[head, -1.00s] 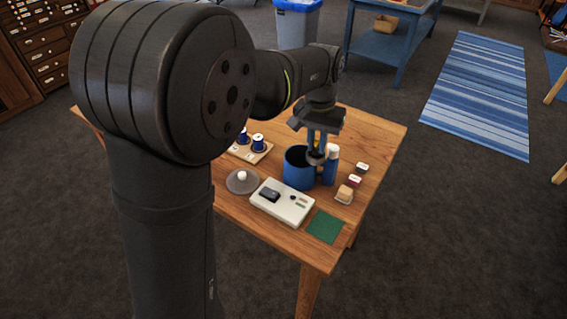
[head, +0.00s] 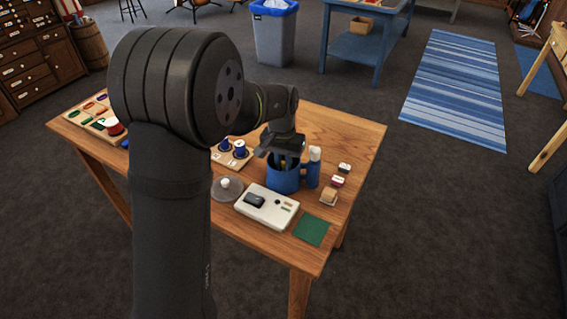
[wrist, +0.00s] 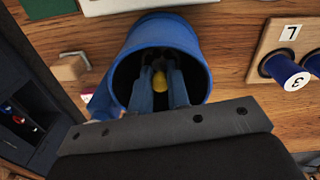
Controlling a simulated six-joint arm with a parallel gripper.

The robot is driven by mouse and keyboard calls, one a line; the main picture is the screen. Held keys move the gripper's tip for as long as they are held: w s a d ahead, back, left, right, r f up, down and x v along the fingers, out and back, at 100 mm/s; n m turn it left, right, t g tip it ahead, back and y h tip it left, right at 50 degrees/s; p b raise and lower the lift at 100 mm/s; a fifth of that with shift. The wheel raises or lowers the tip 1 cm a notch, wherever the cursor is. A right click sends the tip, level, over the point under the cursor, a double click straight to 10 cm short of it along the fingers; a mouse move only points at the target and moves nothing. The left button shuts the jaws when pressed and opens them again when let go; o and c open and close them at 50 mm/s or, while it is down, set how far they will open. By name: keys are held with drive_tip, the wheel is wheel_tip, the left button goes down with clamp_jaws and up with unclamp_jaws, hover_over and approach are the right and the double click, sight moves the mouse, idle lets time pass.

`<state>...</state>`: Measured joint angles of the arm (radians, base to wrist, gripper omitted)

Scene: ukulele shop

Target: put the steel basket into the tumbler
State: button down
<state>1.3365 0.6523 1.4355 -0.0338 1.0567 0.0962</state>
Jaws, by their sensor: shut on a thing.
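The tumbler (head: 282,183) is a blue, open-topped vessel standing upright on the wooden table; it also shows in the wrist view (wrist: 165,32). My gripper (head: 285,163) points down into its mouth. In the wrist view, my fingers (wrist: 160,88) reach inside the dark opening and are shut on a small yellow part (wrist: 160,80), which appears to belong to the steel basket. The basket's steel body is hidden below the fingers and rim, so I cannot tell whether it touches the bottom.
A blue bottle with a white cap (head: 314,167) stands close at the tumbler's right. A white device (head: 267,207) and a grey lid (head: 227,190) lie in front. A board with blue spools (head: 232,154) is at left, small blocks at right. A green mat (head: 312,231) lies near the front edge.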

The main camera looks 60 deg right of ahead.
sight(282, 162)
drive_tip(key=shift+f, duration=0.15)
drive_tip(key=c, duration=1.4)
unclamp_jaws()
wheel_tip(282, 162, up, 12)
drive_tip(key=shift+w+r, duration=0.15)
drive_tip(key=shift+f, duration=4.2)
